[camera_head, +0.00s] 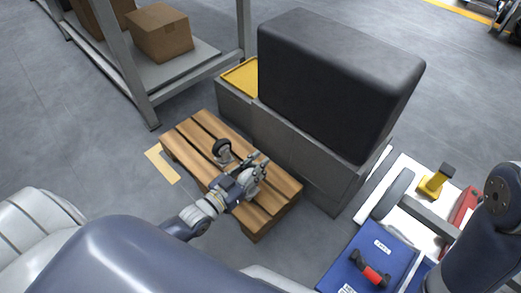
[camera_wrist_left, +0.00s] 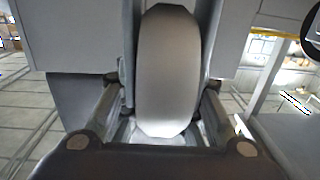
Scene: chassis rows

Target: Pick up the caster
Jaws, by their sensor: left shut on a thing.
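My left gripper (camera_head: 258,172) is low over the wooden pallet (camera_head: 178,137). In the left wrist view its two fingers (camera_wrist_left: 165,110) are shut on the caster (camera_wrist_left: 167,70), one on each side of its wide, pale grey wheel. Grey fork plates flank the wheel. In the head view the gripper hides most of what it holds, and I cannot tell whether the caster touches the pallet. A second caster-like piece with a black wheel (camera_head: 222,147) stands on the pallet just left of the gripper. My right gripper is out of view.
A grey plinth (camera_head: 300,147) with a big dark block (camera_head: 335,75) stands behind the pallet. A yellow tray (camera_head: 242,78) sits on its left end. A shelf with cardboard boxes (camera_head: 160,33) is at upper left. A blue mat (camera_head: 350,255) with a red-and-black tool lies at lower right.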

